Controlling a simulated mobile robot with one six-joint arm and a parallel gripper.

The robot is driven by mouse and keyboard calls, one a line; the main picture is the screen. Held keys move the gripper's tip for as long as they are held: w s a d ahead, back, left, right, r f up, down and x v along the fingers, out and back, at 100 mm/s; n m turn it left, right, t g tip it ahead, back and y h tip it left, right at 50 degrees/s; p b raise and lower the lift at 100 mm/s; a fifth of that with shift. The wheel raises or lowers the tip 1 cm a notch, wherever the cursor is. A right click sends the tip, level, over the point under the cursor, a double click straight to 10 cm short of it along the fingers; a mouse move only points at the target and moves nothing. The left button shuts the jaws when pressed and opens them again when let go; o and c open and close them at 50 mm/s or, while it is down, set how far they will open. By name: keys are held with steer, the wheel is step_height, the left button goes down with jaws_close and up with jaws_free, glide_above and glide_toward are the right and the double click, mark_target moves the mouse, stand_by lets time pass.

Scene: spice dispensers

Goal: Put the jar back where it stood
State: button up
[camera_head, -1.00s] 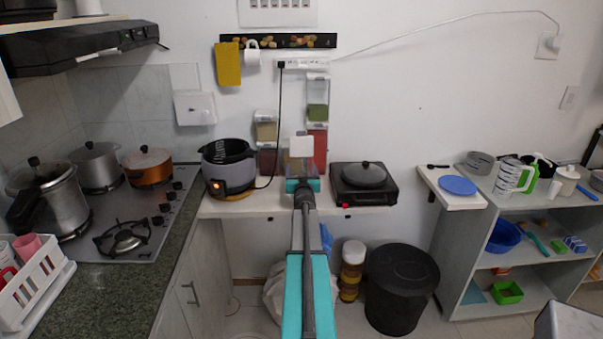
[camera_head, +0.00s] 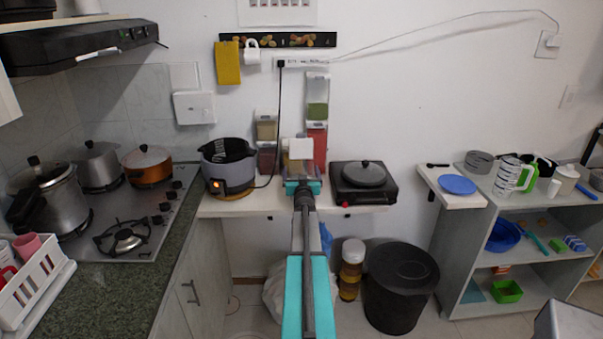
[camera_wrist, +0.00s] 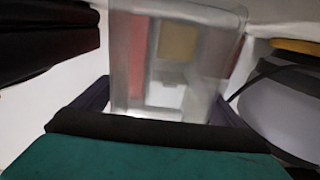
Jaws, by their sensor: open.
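The jar (camera_head: 299,148) has a white top and yellowish contents in the head view. It is upright at the back of the counter, in front of the wall dispensers. My gripper (camera_head: 303,184) is in front of it and hides its lower part. In the wrist view a clear, see-through container (camera_wrist: 196,88) fills the space between the two dark fingers of my gripper (camera_wrist: 160,100), which is open around it. Red and tan patches show through it. I cannot tell whether the jar's base touches the counter.
Spice dispensers with brown (camera_head: 266,130) and red (camera_head: 317,150) contents flank the jar closely. A rice cooker (camera_head: 228,165) is left, with its cord nearby. The counter edge (camera_head: 255,206) is in front.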

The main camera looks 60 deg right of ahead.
steer(key=shift+r, duration=0.15)
steer(key=b+v, duration=0.2)
steer(key=v, duration=1)
stand_by(0.5)
steer(key=shift+s, duration=0.1)
stand_by(0.8)
